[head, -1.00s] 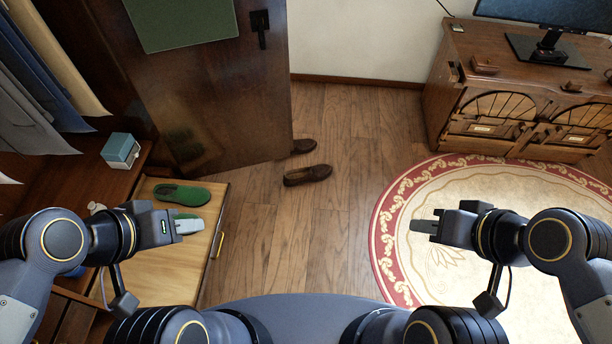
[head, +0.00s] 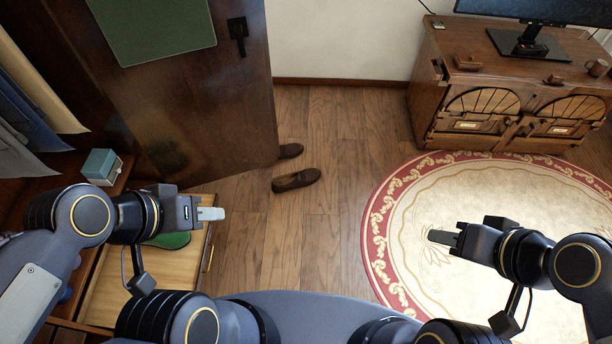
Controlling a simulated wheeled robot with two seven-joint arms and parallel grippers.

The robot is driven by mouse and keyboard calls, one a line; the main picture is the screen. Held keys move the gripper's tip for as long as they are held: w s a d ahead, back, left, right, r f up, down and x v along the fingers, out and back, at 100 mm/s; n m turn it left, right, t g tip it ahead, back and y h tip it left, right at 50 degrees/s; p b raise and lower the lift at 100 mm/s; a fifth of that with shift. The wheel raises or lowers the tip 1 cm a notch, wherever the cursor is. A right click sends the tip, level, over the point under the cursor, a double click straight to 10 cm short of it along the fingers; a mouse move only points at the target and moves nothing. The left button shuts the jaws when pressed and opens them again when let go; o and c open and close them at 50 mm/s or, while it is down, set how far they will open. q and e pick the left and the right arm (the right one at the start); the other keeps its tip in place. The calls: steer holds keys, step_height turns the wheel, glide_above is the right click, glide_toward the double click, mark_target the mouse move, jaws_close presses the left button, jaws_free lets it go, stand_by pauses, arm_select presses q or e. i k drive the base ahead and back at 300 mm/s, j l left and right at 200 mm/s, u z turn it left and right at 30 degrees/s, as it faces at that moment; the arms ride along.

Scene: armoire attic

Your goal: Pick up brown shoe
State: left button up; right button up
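One brown shoe (head: 297,180) lies on the wooden floor in the middle of the head view, clear of the open wardrobe door. A second brown shoe (head: 290,150) lies just behind it, partly hidden by the door's lower edge. My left gripper (head: 218,213) is in front and to the left of the shoes, above the drawer, and holds nothing that I can see. My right gripper (head: 436,237) is over the round rug, well right of the shoes, with nothing seen in it. The finger gap of each gripper cannot be made out.
The open wardrobe door (head: 190,100) stands at the left behind the shoes. A pulled-out drawer (head: 115,285) with a green shoe (head: 170,240) is under my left arm. A blue box (head: 101,167) sits beside it. A wooden cabinet (head: 440,105) stands at right; floor between is clear.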

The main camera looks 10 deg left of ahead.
mark_target(308, 177)
steer(key=i+l+z, duration=0.2)
steer(key=i+z, duration=0.2)
steer(key=i, duration=0.2)
steer(key=i+z, duration=0.35)
steer(key=i, duration=0.3)
steer(key=i+j+z, duration=0.2)
steer(key=i+z, duration=0.2)
steer(key=i, duration=0.2)
steer(key=i+l+u, duration=0.1)
steer(key=i+u, duration=0.2)
steer(key=i, duration=0.25)
steer(key=i+l+u, duration=0.3)
steer(key=i, duration=0.2)
steer(key=i+l+u, duration=0.35)
steer(key=i, duration=0.15)
steer(key=j+u, duration=0.15)
steer(key=u, duration=4.25)
